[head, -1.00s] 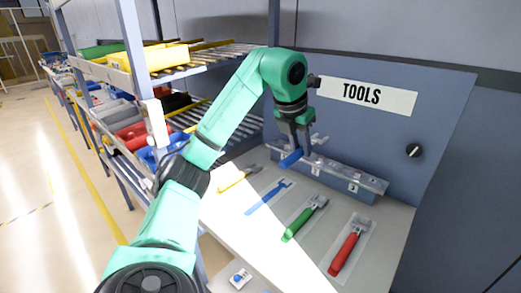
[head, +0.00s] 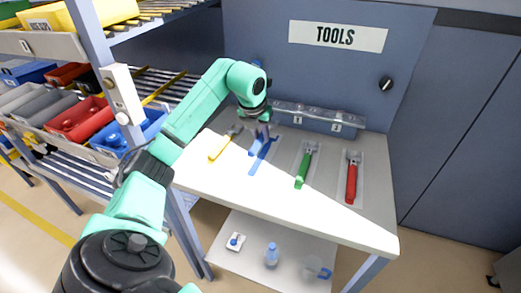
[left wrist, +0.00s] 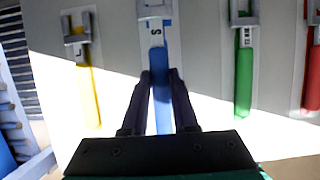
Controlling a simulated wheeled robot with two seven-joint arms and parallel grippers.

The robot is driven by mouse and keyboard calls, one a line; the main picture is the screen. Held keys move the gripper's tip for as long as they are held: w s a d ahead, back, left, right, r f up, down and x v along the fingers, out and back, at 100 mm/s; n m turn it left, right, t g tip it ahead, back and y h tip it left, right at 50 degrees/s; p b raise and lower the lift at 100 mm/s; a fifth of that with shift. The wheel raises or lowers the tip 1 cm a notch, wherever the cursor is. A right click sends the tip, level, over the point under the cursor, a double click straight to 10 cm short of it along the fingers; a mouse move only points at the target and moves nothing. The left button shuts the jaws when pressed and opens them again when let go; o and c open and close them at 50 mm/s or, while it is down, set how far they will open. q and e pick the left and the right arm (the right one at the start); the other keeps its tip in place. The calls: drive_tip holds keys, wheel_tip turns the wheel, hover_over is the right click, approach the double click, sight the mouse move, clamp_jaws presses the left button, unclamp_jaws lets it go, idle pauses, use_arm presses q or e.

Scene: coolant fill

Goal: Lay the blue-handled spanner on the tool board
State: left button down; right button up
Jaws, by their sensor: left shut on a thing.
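The blue-handled spanner (head: 254,145) is held in my left gripper (head: 261,126). In the left wrist view its blue handle (left wrist: 161,98) runs between the two fingers of the left gripper (left wrist: 161,76), its grey head pointing away. The blue spanner outline (head: 260,163) lies on the grey tool board (head: 328,160), just below and beside the held spanner in the head view. The spanner looks close over its outline; whether it touches the board I cannot tell. My right gripper is not in view.
A yellow-handled spanner (head: 220,148) lies left of the outline; a green-handled one (head: 303,168) and a red-handled one (head: 351,182) lie to the right. A clear rail (head: 315,118) runs along the back. A shelf rack with bins (head: 80,118) stands at left.

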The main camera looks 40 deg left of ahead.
sight(262, 156)
use_arm(q)
drive_tip(key=f, duration=0.4)
drive_tip(key=shift+d+f, duration=0.2)
drive_tip(key=shift+f, duration=0.1)
drive_tip(key=shift+w+f, duration=0.1)
drive_tip(key=shift+f, duration=0.25)
drive_tip(key=shift+a, duration=0.1)
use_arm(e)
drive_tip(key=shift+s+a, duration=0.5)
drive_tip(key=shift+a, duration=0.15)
use_arm(q)
drive_tip(key=shift+f, duration=0.1)
drive_tip(key=c, duration=1.1)
unclamp_jaws()
drive_tip(key=shift+f, duration=0.1)
drive_tip(key=o, duration=0.4)
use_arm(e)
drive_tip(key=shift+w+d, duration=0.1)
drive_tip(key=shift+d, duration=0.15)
